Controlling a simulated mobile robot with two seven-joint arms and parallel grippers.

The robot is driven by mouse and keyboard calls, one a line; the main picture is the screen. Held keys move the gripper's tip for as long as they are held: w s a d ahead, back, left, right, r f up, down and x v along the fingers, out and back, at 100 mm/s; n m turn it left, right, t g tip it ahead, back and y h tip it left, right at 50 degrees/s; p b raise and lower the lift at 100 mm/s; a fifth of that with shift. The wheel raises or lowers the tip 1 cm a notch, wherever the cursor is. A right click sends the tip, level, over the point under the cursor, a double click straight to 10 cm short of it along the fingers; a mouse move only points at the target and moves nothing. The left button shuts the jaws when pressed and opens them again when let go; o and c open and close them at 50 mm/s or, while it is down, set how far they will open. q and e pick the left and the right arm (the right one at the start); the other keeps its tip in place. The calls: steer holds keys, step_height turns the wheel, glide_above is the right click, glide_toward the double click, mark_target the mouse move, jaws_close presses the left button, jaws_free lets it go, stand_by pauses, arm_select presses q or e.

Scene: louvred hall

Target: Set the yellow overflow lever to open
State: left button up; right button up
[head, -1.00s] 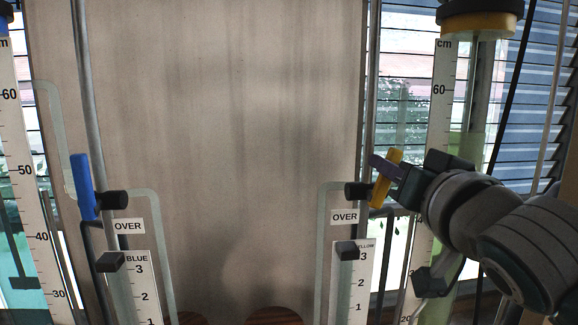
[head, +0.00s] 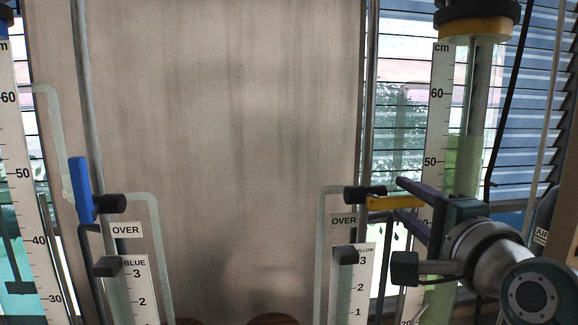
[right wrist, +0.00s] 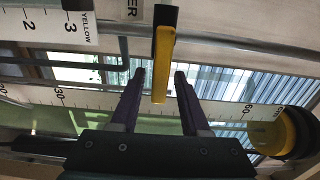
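The yellow overflow lever (head: 393,203) sticks out to the right, nearly level, from its black valve body (head: 364,193) beside the right OVER label (head: 343,220). My right gripper (head: 399,197) comes in from the right with its purple fingers apart, one above and one below the lever. In the right wrist view the yellow lever (right wrist: 163,62) lies between the open fingertips (right wrist: 159,74), with a visible gap on each side. My left gripper is not in view.
An upright blue lever (head: 80,190) is at the left OVER label (head: 126,230). A black knob (head: 346,255) on the yellow scale is close below the yellow lever. A tall ruler (head: 437,120) and a green-filled tube (head: 464,165) stand behind my right gripper.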

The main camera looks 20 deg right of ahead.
mark_target(410, 203)
steer(key=shift+o, duration=0.7)
steer(key=shift+s+r, duration=0.1)
steer(key=shift+s, duration=0.2)
steer(key=p+v, duration=0.2)
steer(key=v, duration=0.3)
steer(key=shift+s+a, duration=0.15)
steer(key=shift+s, duration=0.05)
steer(key=shift+s+a, duration=0.1)
steer(key=shift+s, duration=0.35)
